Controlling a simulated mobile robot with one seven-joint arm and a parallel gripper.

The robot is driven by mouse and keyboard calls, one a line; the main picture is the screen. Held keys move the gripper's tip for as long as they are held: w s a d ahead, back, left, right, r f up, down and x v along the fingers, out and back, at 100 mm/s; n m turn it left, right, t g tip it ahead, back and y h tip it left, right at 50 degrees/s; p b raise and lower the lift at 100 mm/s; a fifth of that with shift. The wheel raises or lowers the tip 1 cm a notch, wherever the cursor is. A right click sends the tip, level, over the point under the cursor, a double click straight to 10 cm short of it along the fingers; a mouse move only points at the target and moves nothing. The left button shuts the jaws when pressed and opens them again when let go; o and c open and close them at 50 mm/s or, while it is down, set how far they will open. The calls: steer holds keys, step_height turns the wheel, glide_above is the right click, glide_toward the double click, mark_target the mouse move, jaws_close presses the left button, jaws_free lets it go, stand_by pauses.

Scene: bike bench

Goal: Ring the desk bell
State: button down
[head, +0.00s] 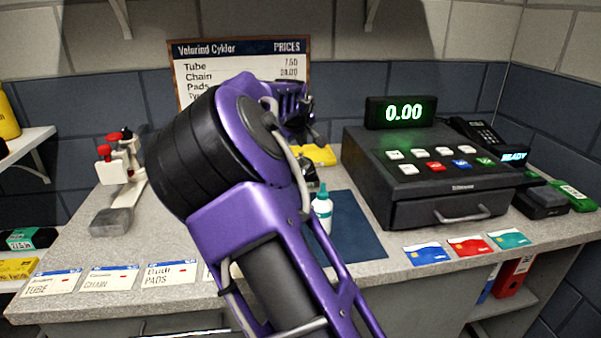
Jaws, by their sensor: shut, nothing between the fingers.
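My purple arm fills the middle of the head view and hides much of the counter behind it. My gripper (312,134) shows at the arm's far end, small and dark, above the counter. Its fingers look closed and hold nothing. A small shiny, dark-and-silver object (310,176) shows just below the gripper, partly covered by my arm; it may be the desk bell, but I cannot tell for sure. A gap shows in the picture between the fingertips and this object.
A cash register (435,175) stands right of my arm. A small white bottle with a teal cap (322,208) stands by a dark blue mat (352,230). Cards (470,246) lie along the front edge. A red-and-white device (118,165) is at left. A price board (190,72) stands behind.

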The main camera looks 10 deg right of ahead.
steer(key=shift+f, duration=0.15)
stand_by(0.5)
steer(key=shift+f, duration=0.3)
steer(key=shift+f, duration=0.5)
stand_by(0.6)
steer(key=shift+r, duration=0.1)
steer(key=shift+r+p, duration=0.75)
steer(key=shift+r, duration=0.05)
steer(key=shift+r, duration=0.1)
steer(key=shift+r+p, duration=2.4)
steer(key=shift+r, duration=0.55)
